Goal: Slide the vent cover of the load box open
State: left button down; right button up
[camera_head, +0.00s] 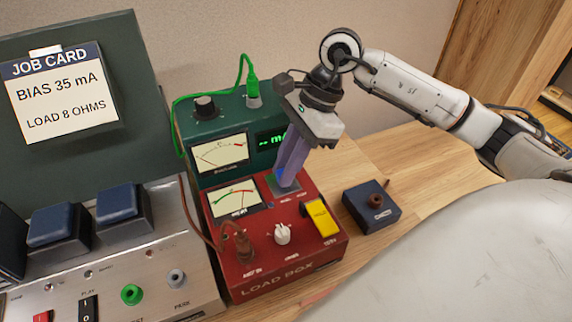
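The load box (290,265) is a red box with a meter, a white knob and a yellow switch on its sloped top. A small dark grey panel (271,184), which looks like the vent cover, lies at the upper right of that top, beside the meter. My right gripper (286,182) comes down from above with its purple-grey fingers together. Their tips are at the panel and hide part of it; I cannot tell whether they touch it. Nothing shows between the fingers. My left gripper is not in view.
A green meter box (222,115) with a green cable stands behind the load box. A brown cable runs to the load box's left front. A small dark blue box (371,206) stands to its right. A silver amp chassis (120,270) is at left. Bare wood table shows at right.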

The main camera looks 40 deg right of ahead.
aim_at(303, 176)
grip_shut()
jog(key=shift+d+f+b, duration=0.1)
jog(key=shift+d+b, duration=0.2)
jog(key=shift+d, duration=0.05)
jog(key=d+b, duration=0.1)
jog(key=d, duration=0.1)
jog(key=s+d+b, duration=0.1)
jog(key=d, duration=0.1)
jog(key=shift+d+f+b, duration=0.1)
jog(key=shift+d+b, duration=0.05)
jog(key=shift+b, duration=0.2)
jog(key=shift+s+d, duration=0.15)
jog(key=shift+d, duration=0.15)
jog(key=shift+d+r, duration=0.1)
jog(key=shift+r, duration=0.15)
jog(key=o, duration=0.6)
grip_release()
jog(key=shift+o, duration=0.2)
jog(key=shift+r, duration=0.1)
